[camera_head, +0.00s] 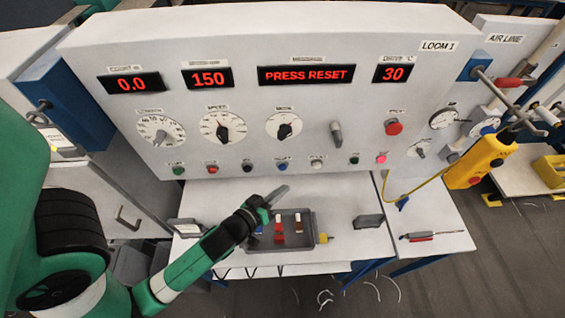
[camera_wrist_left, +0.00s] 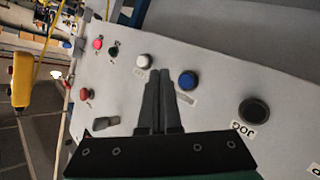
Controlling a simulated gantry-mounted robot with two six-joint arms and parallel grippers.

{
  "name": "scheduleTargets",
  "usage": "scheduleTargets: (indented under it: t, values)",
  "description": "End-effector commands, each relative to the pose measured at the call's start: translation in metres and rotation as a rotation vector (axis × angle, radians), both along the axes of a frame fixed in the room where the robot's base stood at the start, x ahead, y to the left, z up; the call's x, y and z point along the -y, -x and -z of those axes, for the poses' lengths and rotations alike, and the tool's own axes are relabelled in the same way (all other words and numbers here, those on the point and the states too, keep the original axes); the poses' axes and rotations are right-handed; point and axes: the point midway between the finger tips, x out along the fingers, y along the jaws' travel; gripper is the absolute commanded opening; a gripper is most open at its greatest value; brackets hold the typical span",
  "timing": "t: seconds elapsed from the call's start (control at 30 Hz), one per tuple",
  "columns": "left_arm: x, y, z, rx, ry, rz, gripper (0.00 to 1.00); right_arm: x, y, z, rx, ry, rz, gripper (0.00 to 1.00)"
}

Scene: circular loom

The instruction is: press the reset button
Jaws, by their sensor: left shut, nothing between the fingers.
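The loom panel (camera_head: 300,110) shows "PRESS RESET" in red on its display (camera_head: 306,75). Along its lower edge is a row of buttons, including a blue one (camera_head: 282,166) and a white one (camera_head: 317,162). I cannot read which is labelled reset. My left gripper (camera_head: 276,194) is shut and empty, below the blue button in the head view. My right gripper is not in view.
A black button (camera_wrist_left: 253,110) labelled JOG is right of the blue one in the wrist view. A red mushroom button (camera_head: 393,127) and lit red button (camera_head: 381,158) are to the right. A grey tray (camera_head: 312,232) with small items stands on the shelf below. A yellow pendant (camera_head: 480,160) hangs at right.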

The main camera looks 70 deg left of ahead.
Motion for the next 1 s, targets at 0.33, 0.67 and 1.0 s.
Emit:
scheduleTargets:
  t: [0.33,0.67,1.0]
  values:
    - [-0.037,-0.01,-0.003,0.001,0.0,-0.001,0.0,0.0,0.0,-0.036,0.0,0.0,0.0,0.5]
    - [-0.04,-0.011,0.0,0.002,-0.001,0.0,0.0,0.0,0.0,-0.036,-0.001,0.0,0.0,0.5]
    - [-0.04,-0.011,0.0,0.002,-0.001,0.0,0.0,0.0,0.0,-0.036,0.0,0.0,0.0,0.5]
